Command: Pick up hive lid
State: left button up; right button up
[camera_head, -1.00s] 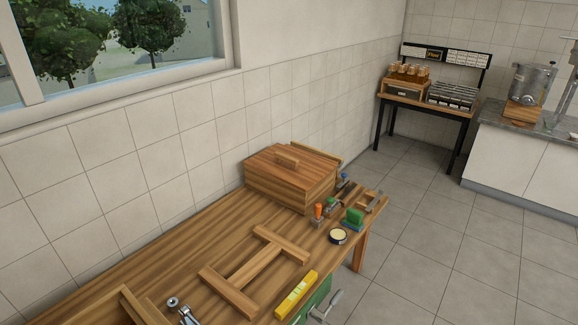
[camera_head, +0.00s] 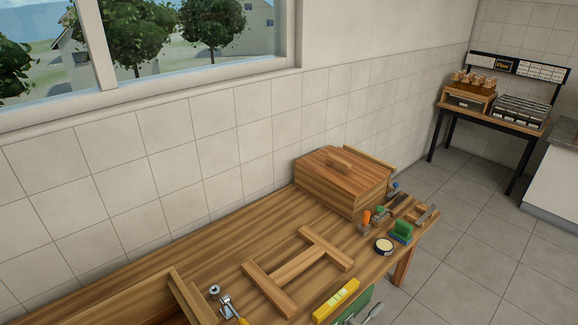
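The hive lid (camera_head: 343,166) is a flat wooden cover with a small bar handle (camera_head: 340,158) on top. It sits on a wooden box (camera_head: 330,194) at the far end of the workbench, close to the tiled wall. A pale board (camera_head: 378,158) stands along the box's far side. Neither of my grippers shows in the head view, so nothing is seen touching the lid.
The wooden workbench (camera_head: 231,222) carries an H-shaped wooden frame (camera_head: 297,263), a yellow level (camera_head: 336,300), a round tin (camera_head: 384,246), a green block (camera_head: 402,230) and several small tools. A shelf table (camera_head: 491,113) with jars stands far right. Tiled floor (camera_head: 460,261) is free.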

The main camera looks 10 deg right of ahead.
aim_at(353, 176)
jog(key=i+l+u, duration=0.15)
jog(key=l+u, duration=0.25)
jog(key=i+l+u, duration=0.1)
jog(key=l+u, duration=0.7)
